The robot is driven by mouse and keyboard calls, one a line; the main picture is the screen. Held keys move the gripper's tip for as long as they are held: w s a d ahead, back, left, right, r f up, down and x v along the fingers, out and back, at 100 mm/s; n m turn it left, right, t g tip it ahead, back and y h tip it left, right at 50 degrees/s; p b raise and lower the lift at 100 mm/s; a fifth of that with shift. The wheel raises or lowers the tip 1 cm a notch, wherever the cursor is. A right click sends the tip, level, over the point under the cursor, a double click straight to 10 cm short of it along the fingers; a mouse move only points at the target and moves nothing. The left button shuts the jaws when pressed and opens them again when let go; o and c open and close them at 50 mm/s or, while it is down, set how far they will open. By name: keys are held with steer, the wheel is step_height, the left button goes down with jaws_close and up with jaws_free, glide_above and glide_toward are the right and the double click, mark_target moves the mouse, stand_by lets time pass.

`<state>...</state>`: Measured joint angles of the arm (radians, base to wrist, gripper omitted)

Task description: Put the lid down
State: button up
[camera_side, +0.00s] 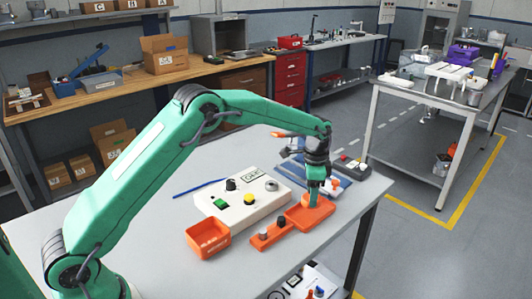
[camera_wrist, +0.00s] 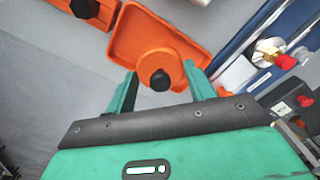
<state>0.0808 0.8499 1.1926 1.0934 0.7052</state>
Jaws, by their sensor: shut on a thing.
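The lid (camera_wrist: 153,60) is a round orange disc with a black knob, in the middle of the wrist view. My gripper (camera_wrist: 160,73) has one green finger on each side of the lid and is shut on it. In the side view my gripper (camera_side: 315,199) points down at the right part of the work table, and its fingers hide most of the lid. An orange tray (camera_wrist: 125,47) with a raised rim lies right behind the lid. It also shows under my gripper in the side view (camera_side: 322,213). I cannot tell whether the lid touches the tray.
An orange strip with knobs (camera_side: 268,238) adjoins the tray on the left. An open orange bin (camera_side: 208,240) and a cream control box (camera_side: 246,207) with buttons stand nearby. Blue bars and small red-capped parts (camera_side: 352,163) lie behind my gripper. The table's (camera_side: 345,220) right edge is close.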

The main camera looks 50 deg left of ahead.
steer(key=shift+f, duration=2)
steer(key=shift+f, duration=0.15)
steer(key=o, duration=0.7)
step_height(320, 180, up, 12)
steer(key=shift+f, duration=0.1)
steer(key=shift+r, duration=0.3)
steer(key=shift+s, duration=0.1)
